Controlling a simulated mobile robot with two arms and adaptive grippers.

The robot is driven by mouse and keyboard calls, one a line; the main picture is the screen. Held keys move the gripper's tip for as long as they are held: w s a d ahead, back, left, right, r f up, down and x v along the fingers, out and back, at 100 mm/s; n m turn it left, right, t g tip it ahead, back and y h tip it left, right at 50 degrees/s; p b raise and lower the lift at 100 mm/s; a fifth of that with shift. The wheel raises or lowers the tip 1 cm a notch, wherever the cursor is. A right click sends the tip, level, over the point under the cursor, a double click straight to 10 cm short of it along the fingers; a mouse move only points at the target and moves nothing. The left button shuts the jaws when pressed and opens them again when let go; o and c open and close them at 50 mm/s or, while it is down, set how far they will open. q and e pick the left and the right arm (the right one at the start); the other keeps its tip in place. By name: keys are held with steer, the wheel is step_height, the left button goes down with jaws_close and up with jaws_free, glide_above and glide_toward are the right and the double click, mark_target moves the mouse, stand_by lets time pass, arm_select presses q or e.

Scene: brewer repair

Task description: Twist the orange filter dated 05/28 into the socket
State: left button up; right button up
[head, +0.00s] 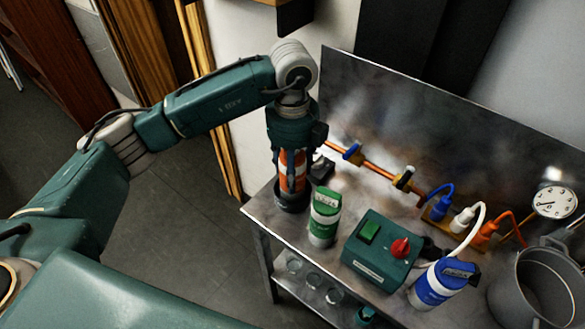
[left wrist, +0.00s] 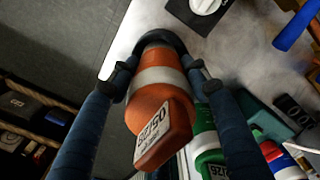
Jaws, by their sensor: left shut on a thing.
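The orange filter (head: 293,160) with a white band stands upright at the left back of the metal bench. My left gripper (head: 291,184) points down from above and is shut on it, a finger on either side. In the left wrist view the orange filter (left wrist: 152,102) shows a tilted label that seems to read 05/28. Its lower end is at a dark round socket (head: 292,201); the dark ring also shows in the left wrist view (left wrist: 163,38). I cannot tell how deep the filter sits in it. My right gripper is not in view.
A green filter (head: 324,217), a green box with a red knob (head: 378,252), a blue filter (head: 440,284) and a metal pot (head: 535,290) stand to the right. Copper piping with a blue valve (head: 353,153) runs behind. The bench's left edge is close to the socket.

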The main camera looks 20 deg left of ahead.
arm_select(q)
steer(key=o, duration=1.8)
steer(key=shift+r, duration=0.1)
steer(key=shift+r+p, duration=2.1)
steer(key=shift+r, duration=1.35)
steer(key=shift+s+f, duration=0.1)
steer(key=shift+f, duration=0.05)
